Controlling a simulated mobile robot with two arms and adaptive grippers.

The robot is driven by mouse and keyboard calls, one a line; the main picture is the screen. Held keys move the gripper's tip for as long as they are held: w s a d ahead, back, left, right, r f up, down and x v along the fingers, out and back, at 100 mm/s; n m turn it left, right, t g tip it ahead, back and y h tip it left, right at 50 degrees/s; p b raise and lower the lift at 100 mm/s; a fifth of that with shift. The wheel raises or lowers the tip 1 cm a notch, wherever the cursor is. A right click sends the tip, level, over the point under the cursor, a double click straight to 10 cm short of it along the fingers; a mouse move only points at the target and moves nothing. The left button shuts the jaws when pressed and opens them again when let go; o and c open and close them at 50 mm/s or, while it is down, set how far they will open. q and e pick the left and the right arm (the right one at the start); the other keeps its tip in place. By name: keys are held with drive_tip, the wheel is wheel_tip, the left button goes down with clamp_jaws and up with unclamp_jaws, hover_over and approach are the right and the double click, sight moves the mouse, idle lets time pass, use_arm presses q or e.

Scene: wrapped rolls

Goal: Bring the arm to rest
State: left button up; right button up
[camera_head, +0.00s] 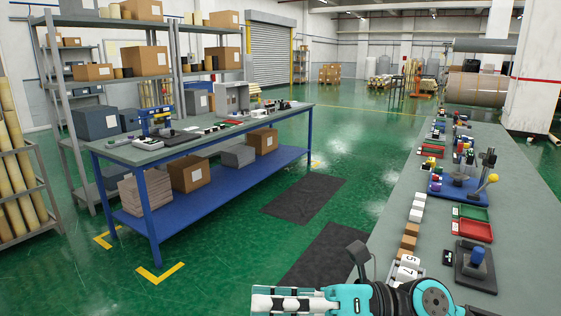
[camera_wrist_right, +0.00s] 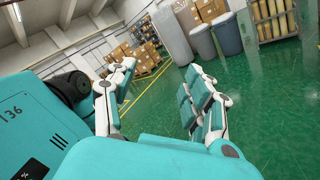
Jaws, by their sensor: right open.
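My right arm (camera_head: 425,299) comes in at the bottom of the head view, beside the near end of the right-hand workbench (camera_head: 400,220). Its gripper (camera_head: 262,301) points left over the green floor, clear of the bench top. In the right wrist view the two teal and white fingers (camera_wrist_right: 163,88) stand wide apart. Only floor and far objects show between them, so the gripper is open and empty. My left gripper is in neither view.
Small white and brown boxes (camera_head: 410,244), red trays (camera_head: 472,229) and a blue-knobbed device (camera_head: 477,256) stand on the bench near my arm. A blue-framed table (camera_head: 205,139) stands to the left. Dark mats (camera_head: 304,199) lie on the floor between them.

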drive_tip(key=w+d+f+m+t+h, duration=0.1)
drive_tip(key=w+d+m+t+h, duration=0.45)
drive_tip(key=m+t, duration=0.75)
drive_tip(key=w+d+f+m+t+h, duration=0.2)
drive_tip(key=w+d+m+t+h, duration=0.5)
drive_tip(key=m, duration=0.9)
drive_tip(key=s+d+f+m+g+h, duration=0.25)
drive_tip(key=d+f+m, duration=0.2)
drive_tip(key=f, duration=0.35)
drive_tip(key=s+d+f+m+g+h, duration=0.25)
drive_tip(key=f+m+h, duration=0.2)
drive_tip(key=f, duration=0.35)
drive_tip(key=s+d+f+m+g, duration=0.2)
drive_tip(key=s+f+m+g, duration=0.3)
drive_tip(key=s+f+g, duration=1.05)
drive_tip(key=s+f+t, duration=0.2)
drive_tip(key=s+f, duration=0.1)
drive_tip(key=f, duration=1)
drive_tip(key=s+f+t, duration=0.2)
drive_tip(key=s+f, duration=0.2)
drive_tip(key=f, duration=0.9)
drive_tip(key=s+d+f+g, duration=0.2)
drive_tip(key=s+d+f, duration=0.1)
drive_tip(key=s+f, duration=1.4)
drive_tip(key=shift+d+f, duration=0.2)
drive_tip(key=shift+f, duration=0.4)
